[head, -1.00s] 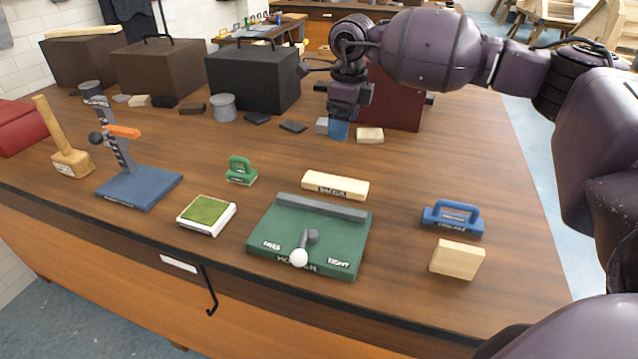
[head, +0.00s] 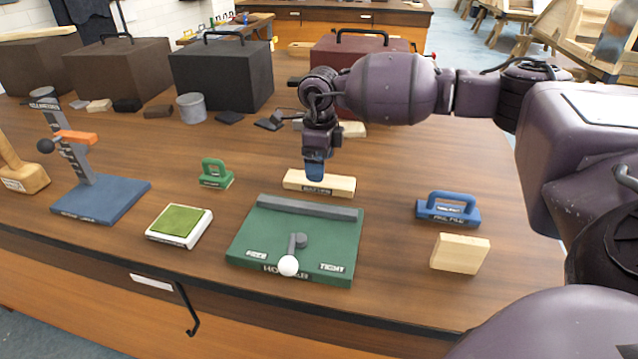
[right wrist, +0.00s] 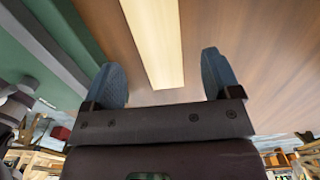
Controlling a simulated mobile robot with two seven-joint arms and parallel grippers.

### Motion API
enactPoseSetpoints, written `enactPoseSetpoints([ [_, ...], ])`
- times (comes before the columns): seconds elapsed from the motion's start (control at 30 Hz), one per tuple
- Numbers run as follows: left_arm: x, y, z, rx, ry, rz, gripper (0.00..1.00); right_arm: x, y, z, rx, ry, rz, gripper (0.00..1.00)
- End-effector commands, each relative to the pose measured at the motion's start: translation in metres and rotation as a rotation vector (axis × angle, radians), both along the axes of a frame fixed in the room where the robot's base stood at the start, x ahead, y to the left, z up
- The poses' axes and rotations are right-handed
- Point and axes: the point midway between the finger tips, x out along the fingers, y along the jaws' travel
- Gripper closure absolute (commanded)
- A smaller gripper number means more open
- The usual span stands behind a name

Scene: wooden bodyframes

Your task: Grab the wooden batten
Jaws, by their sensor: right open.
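The wooden batten (head: 335,187) is a pale, long block with a dark label on its front face. It lies on the table just behind the green holder (head: 300,238). My right gripper (head: 315,176) is over the batten's left part in the head view, pointing down. In the right wrist view the gripper (right wrist: 168,82) is open, with its two blue fingers wide apart. The batten (right wrist: 158,40) runs lengthwise in the space between and beyond them, with nothing gripped. Whether the fingertips are level with it or above it is hard to tell. My left gripper is not in view.
A blue-handled tool (head: 448,209) and a wooden block (head: 460,253) stand to the right. A green-handled tool (head: 215,174) and a green pad (head: 180,224) are to the left. Dark boxes (head: 222,75) stand at the back.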

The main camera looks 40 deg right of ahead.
Motion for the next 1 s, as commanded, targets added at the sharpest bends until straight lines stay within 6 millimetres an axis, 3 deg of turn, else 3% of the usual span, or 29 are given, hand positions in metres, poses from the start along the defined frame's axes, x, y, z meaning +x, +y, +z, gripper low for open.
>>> enactPoseSetpoints([
  [0.3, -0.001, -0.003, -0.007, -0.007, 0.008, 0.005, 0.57, -0.006, -0.002, -0.043, 0.000, 0.006, 0.000, 0.17],
  [0.6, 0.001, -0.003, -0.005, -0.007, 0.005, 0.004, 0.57, -0.005, -0.002, -0.046, 0.002, 0.001, 0.000, 0.19],
  [0.93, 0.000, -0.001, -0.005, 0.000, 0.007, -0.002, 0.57, -0.005, -0.002, -0.046, 0.002, 0.001, 0.000, 0.69],
  [1.0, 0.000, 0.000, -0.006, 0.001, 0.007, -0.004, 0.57, -0.005, -0.002, -0.046, 0.002, 0.001, 0.000, 0.73],
])
